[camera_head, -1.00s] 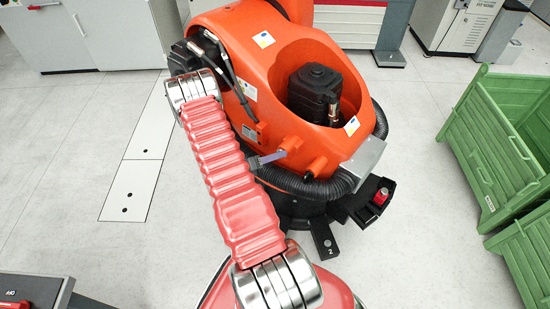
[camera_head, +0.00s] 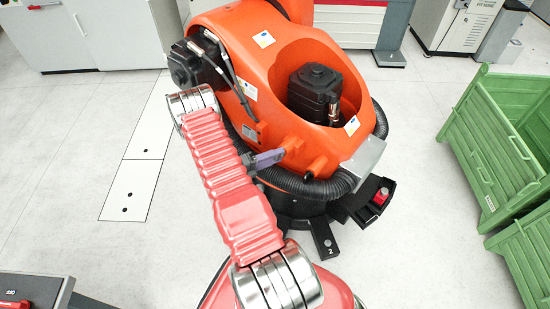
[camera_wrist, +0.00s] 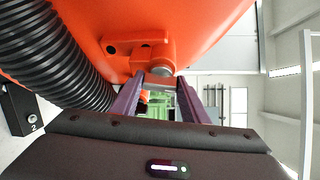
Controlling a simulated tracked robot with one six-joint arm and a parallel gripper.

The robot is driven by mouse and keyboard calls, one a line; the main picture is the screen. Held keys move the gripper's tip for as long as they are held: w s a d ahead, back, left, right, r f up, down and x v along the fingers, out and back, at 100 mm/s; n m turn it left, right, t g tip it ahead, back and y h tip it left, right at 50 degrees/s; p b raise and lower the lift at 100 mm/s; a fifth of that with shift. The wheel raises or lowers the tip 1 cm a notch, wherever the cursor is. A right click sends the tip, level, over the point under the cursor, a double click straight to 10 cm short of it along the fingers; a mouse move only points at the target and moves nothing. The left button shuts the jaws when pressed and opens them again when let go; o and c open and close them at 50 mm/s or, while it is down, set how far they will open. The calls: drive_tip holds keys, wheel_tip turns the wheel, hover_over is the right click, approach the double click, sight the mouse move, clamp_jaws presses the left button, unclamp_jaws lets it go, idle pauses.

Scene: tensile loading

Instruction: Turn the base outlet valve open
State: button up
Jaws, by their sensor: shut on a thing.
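The base outlet valve is an orange boss with a silver stem (camera_wrist: 161,70) on the lower side of the big orange robot arm's base. In the head view the orange fitting (camera_head: 291,143) shows at the side of the orange housing. My gripper (camera_wrist: 159,82) has its two purple fingers reaching up to the stem, one on each side, and is shut on the valve. The small piece between the fingertips is partly hidden by them. In the head view a purple finger (camera_head: 268,159) shows beside the fitting; the rest is behind my red arm.
A black corrugated hose (camera_wrist: 55,55) runs close beside my gripper on the left. The orange housing (camera_head: 235,45) stands right above the fingers. Green crates (camera_head: 500,140) stand at the right. Grey cabinets (camera_head: 110,40) stand at the back left, with free floor before them.

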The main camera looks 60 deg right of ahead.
drive_tip(key=shift+s+a+f, duration=0.1)
drive_tip(key=shift+f, duration=0.1)
drive_tip(key=o, duration=1.1)
drive_tip(key=shift+r, duration=0.1)
drive_tip(key=shift+c, duration=0.2)
drive_tip(key=shift+w, duration=0.2)
drive_tip(key=v, duration=1.3)
drive_tip(key=shift+a, duration=0.3)
drive_tip(key=shift+w, duration=0.15)
